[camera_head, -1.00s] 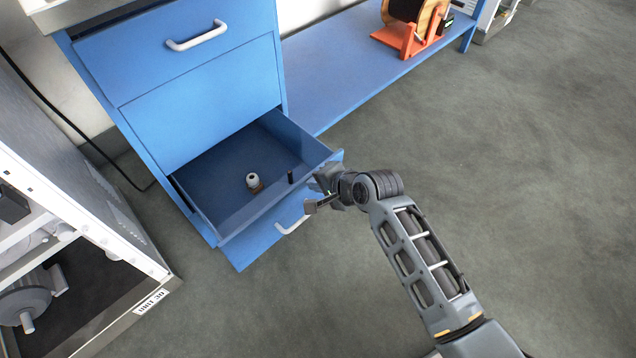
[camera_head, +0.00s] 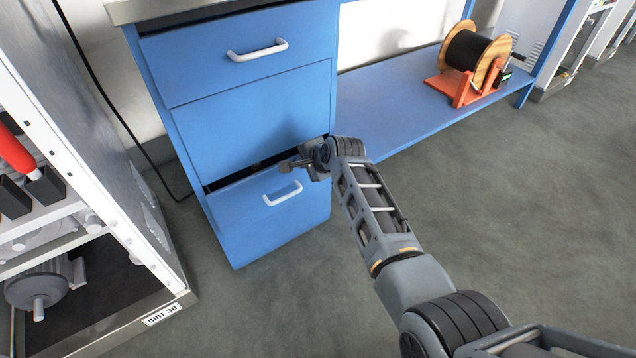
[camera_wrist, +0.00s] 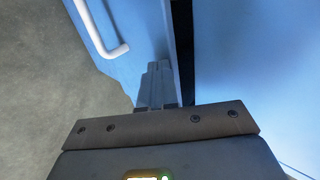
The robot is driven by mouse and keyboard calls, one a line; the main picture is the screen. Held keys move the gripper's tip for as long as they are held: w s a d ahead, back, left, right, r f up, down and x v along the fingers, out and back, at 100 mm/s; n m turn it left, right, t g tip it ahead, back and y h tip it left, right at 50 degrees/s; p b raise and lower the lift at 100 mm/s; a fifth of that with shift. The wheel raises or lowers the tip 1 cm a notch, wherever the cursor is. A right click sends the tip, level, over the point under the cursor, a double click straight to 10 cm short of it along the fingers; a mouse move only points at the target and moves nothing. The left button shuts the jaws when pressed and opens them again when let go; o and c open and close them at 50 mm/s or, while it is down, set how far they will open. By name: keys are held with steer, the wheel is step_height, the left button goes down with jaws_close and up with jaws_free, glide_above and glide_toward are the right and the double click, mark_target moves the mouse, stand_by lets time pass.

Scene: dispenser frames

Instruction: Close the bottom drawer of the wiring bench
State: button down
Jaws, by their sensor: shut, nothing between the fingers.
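The blue bottom drawer (camera_head: 255,222) of the wiring bench is nearly shut in the head view. A narrow dark gap shows along its top edge, and its inside is hidden. Its white handle (camera_head: 282,193) is on the front face. My gripper (camera_head: 284,166) is at the upper right of the drawer front, just above and right of the handle. In the wrist view my shut, empty gripper (camera_wrist: 158,68) lies by the drawer's top edge beside the dark gap, with the handle (camera_wrist: 100,32) to its left. I cannot tell whether the fingertips touch the drawer.
The middle drawer (camera_head: 245,120) and top drawer (camera_head: 240,55) are closed. A cable spool on an orange stand (camera_head: 470,85) sits on the low blue shelf (camera_head: 400,105) at right. A rack (camera_head: 120,190) stands close at left. The grey floor in front is clear.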

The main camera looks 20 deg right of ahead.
mark_target(297, 157)
steer(key=w, duration=0.1)
steer(key=w+a+b, duration=0.1)
steer(key=shift+w, duration=0.3)
steer(key=shift+w+r, duration=0.15)
steer(key=shift+r, duration=0.05)
steer(key=shift+r, duration=0.1)
